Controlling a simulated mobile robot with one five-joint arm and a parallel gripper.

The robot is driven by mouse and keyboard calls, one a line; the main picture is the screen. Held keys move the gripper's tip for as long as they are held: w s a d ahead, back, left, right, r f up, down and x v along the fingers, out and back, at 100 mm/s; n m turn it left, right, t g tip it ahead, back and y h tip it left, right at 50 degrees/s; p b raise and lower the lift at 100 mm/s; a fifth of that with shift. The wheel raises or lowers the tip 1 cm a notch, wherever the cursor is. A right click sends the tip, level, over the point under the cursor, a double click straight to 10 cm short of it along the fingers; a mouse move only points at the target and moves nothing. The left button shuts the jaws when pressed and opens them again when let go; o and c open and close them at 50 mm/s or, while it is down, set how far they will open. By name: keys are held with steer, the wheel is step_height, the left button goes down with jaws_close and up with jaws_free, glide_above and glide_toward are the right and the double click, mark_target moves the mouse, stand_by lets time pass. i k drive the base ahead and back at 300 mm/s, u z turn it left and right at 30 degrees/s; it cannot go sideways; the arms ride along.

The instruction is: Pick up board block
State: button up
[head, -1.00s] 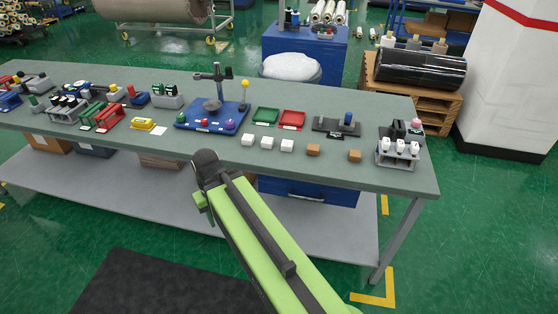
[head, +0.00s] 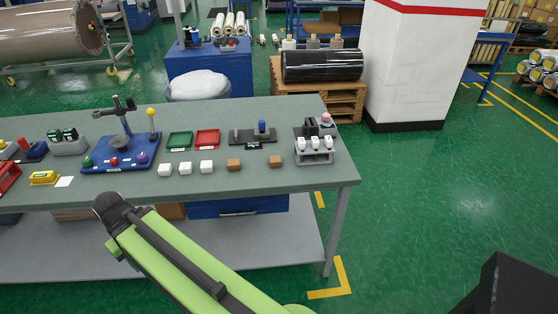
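Several small blocks stand in a row near the front edge of the grey-green table, including white blocks (head: 186,168) and two brown, cardboard-coloured blocks, one at the left (head: 234,165) and one at the right (head: 275,161). Behind them lies a dark board (head: 254,141) with a grey piece (head: 236,135) and a blue peg-like piece (head: 262,128) standing on it. Which of these is the board block I cannot tell. My green arm reaches up from the bottom to a black joint in front of the table. My gripper's fingers do not show.
Left of the dark board are a red tray (head: 207,139), a green tray (head: 180,141) and a blue base (head: 120,158) with a stand. A grey rack (head: 314,150) with white pieces is near the table's right end.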

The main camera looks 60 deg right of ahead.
mark_target(274, 162)
steer(key=z, duration=0.25)
steer(key=i, duration=0.9)
steer(key=u, duration=0.35)
